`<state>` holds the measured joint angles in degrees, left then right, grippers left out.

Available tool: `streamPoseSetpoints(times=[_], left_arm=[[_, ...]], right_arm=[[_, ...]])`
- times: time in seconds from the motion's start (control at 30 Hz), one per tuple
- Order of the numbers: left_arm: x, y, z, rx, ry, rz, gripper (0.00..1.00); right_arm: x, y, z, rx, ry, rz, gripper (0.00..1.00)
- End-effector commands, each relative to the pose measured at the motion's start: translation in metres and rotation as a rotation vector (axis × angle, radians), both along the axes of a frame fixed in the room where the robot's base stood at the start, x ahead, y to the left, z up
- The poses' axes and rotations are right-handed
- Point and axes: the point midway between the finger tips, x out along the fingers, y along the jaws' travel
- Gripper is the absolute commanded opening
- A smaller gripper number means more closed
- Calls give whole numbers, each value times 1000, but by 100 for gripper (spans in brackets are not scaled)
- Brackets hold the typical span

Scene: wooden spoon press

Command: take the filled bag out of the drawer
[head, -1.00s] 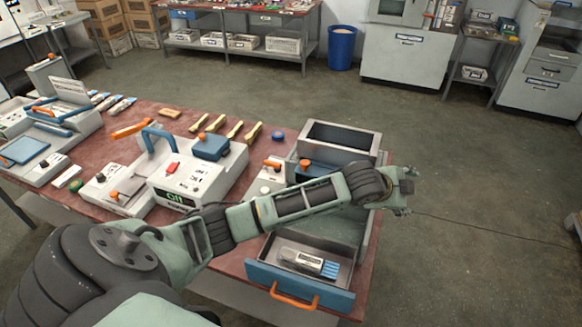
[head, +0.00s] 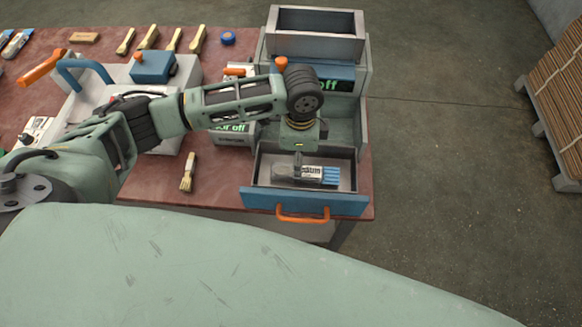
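The filled bag (head: 325,175) lies in the open drawer (head: 261,178) of the grey machine. It looks grey and clear, with a white printed label and a blue striped end at the right. The drawer has a blue front and an orange handle (head: 303,214). My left gripper (head: 298,170) points down over the drawer, at the left part of the bag. Its fingers are small and dark here, so I cannot tell whether they are open or touch the bag. My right gripper is not in view.
The machine's open upper bin (head: 316,45) rises behind my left wrist. A white device with a blue handle (head: 84,70) stands at the left. A brush (head: 188,172) lies left of the drawer. More brushes lie at the back. Open floor is at the right.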

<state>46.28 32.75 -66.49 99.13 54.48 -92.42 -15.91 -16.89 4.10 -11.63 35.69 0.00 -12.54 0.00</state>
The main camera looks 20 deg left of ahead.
Motion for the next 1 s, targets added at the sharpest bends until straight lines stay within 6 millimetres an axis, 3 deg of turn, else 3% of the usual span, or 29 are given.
streamPoseSetpoints(times=[0.37,0.5,0.73,1.0], left_arm=[[-2,3,-49,0,0,-1,64],[-1,3,-61,0,-2,-1,64],[-1,3,-63,-2,-5,-1,64],[-1,3,-62,-1,-4,-1,40]], right_arm=[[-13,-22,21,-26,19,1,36],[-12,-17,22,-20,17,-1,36],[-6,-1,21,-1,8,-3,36],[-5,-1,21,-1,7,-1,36]])
